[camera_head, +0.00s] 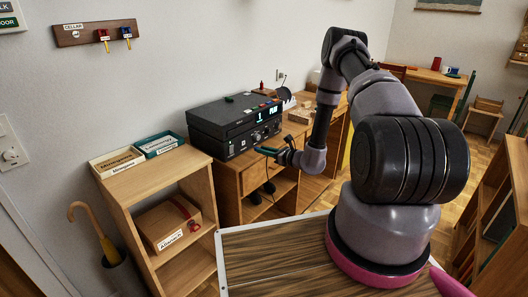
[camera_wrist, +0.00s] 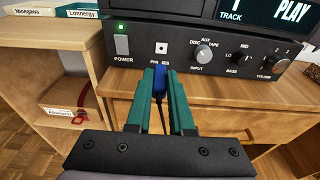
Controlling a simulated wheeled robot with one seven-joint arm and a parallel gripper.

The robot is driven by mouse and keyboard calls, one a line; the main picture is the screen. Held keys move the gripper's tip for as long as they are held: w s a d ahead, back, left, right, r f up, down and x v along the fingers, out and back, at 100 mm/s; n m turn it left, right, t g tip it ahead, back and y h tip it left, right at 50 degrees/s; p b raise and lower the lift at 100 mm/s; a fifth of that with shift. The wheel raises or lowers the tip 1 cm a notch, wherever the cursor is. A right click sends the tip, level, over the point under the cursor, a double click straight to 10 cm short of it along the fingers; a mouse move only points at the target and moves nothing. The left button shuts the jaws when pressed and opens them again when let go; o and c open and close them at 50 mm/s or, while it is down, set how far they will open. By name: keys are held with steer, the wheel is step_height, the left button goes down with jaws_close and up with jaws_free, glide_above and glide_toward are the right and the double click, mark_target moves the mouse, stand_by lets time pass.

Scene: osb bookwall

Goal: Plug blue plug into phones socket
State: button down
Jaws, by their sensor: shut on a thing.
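My gripper (camera_wrist: 159,96) has teal fingers and is shut on the blue plug (camera_wrist: 159,80), whose dark cable runs back between the fingers. The plug points at the front of the black amplifier (camera_wrist: 216,75). In the head view my gripper (camera_head: 270,152) is at the amplifier's front (camera_head: 240,143), and the plug is too small to make out.
The amplifier stands on a wooden cabinet (camera_head: 229,178), under another black unit with a lit display (camera_head: 236,115). Knobs sit right of the socket. A lower shelf (camera_head: 153,179) with labelled boxes stands to the left. The cabinet's top edge is close below my gripper.

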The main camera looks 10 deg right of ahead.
stand_by(0.3)
steer(key=shift+r+x, duration=0.2)
steer(key=shift+x, duration=1.2)
steer(key=shift+r+x, duration=0.2)
steer(key=shift+x, duration=1.2)
steer(key=shift+w+a, duration=0.3)
steer(key=shift+w, duration=0.3)
stand_by(0.4)
steer(key=c, duration=0.7)
jaws_free()
